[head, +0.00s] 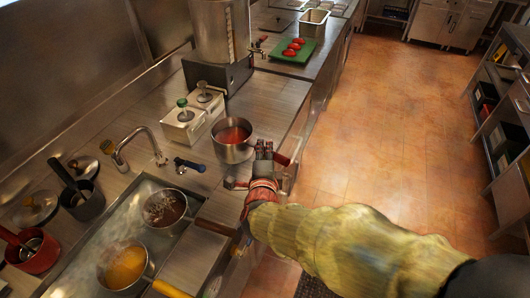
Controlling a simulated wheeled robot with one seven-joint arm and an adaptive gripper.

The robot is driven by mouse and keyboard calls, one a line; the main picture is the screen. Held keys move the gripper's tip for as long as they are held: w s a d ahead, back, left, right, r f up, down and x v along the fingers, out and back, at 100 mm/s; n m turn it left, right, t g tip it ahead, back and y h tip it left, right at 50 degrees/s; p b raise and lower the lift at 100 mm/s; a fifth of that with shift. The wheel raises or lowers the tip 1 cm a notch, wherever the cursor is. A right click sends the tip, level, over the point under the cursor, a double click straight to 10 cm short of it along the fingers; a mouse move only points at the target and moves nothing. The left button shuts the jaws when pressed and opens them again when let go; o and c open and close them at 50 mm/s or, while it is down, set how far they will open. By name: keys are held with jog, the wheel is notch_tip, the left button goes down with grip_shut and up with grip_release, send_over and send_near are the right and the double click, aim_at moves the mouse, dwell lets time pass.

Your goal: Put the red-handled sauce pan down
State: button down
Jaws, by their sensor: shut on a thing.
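The red-handled sauce pan (232,152) is a steel pan with red sauce in it. It is upright over the steel counter (262,95), near its front edge. My gripper (264,150) is at the pan's right side, shut on its handle. The handle's red end (281,160) shows just right of the fingers; the rest is hidden by my gripper. I cannot tell from this view whether the pan's bottom touches the counter.
Two lidded containers (193,120) stand behind-left of the pan. A green board (280,56) with red pieces lies farther along. A steaming basin (112,240) with pots is at lower left, beside a faucet (140,140). Some bare counter lies beyond the pan; open floor (375,130) is right.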

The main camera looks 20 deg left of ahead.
jog(key=shift+w+a+f+b, duration=0.1)
jog(key=shift+f+b, duration=0.1)
jog(key=shift+f, duration=0.4)
jog(key=shift+w+f+b, duration=0.15)
jog(key=shift+f+b, duration=0.05)
jog(key=shift+f, duration=0.35)
jog(key=shift+w+a+f+b, duration=0.1)
jog(key=shift+f+b, duration=0.1)
jog(key=shift+f, duration=0.4)
jog(key=c, duration=2.1)
grip_release()
jog(key=shift+s+d+f, duration=0.1)
jog(key=shift+d+f, duration=0.05)
jog(key=o, duration=0.4)
jog(key=shift+p+v, duration=1.5)
jog(key=shift+v, duration=4.55)
